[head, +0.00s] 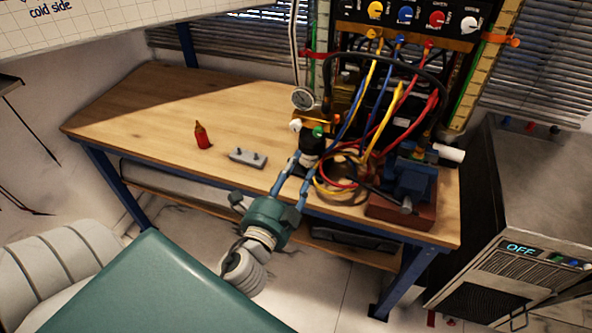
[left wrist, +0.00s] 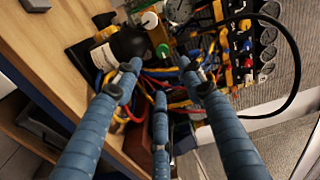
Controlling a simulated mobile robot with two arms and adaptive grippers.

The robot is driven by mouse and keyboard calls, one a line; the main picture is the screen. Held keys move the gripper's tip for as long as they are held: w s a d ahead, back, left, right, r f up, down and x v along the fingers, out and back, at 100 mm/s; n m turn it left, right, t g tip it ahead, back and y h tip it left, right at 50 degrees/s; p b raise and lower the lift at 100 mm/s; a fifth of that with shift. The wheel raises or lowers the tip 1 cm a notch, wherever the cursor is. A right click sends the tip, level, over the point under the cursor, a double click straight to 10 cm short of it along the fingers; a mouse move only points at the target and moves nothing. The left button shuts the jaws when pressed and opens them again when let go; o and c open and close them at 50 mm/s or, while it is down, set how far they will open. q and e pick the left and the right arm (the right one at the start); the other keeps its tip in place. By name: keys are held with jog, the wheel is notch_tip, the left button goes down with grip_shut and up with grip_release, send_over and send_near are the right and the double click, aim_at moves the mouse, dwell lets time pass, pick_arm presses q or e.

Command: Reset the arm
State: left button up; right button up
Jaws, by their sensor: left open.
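My left gripper (head: 299,170) reaches over the front of the wooden bench from below, with its blue fingers spread. It is open, with nothing between the fingers. In the left wrist view the spread fingers (left wrist: 160,76) point toward a black bottle-like object (left wrist: 125,46) with a pale label. In the head view this black object (head: 312,143) stands just beyond the fingertips; I cannot tell whether they touch it. My right gripper is not in view.
The bench (head: 150,105) holds a red bottle (head: 202,136), a small grey block (head: 248,157) and a vise (head: 408,186). Coloured hoses (head: 372,120) hang from the knob panel (head: 405,14), close right of the gripper. A cabinet reading OFF (head: 520,250) stands right. The bench's left side is mostly clear.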

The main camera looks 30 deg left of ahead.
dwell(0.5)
pick_arm(q)
jog(key=s+d+f+n+g+h, duration=0.1)
jog(key=d+f+n+g, duration=0.1)
jog(key=f, duration=1)
jog(key=s+d+f+n+g+h, duration=0.1)
jog(key=s+d+f+g, duration=0.15)
jog(key=f, duration=0.95)
jog(key=s+d+f+n+g+h, duration=0.15)
jog(key=s+f, duration=0.25)
jog(key=f, duration=0.4)
jog(key=s+d+f+n+g, duration=0.1)
jog(key=s+f+n+g, duration=0.2)
jog(key=f, duration=0.6)
jog(key=s+f+n+g, duration=0.1)
jog(key=s+f+g, duration=0.1)
jog(key=s+f, duration=0.4)
jog(key=s+a+f+n+g, duration=0.1)
jog(key=s+f+g, duration=0.2)
jog(key=s, duration=1.1)
jog(key=s+f+n+g, duration=0.2)
jog(key=s+f, duration=0.6)
jog(key=s, duration=0.2)
jog(key=shift+a+f+g, duration=0.2)
jog(key=shift+f+g, duration=0.1)
jog(key=shift+f, duration=0.1)
jog(key=shift+o, duration=0.4)
jog(key=shift+s, duration=0.2)
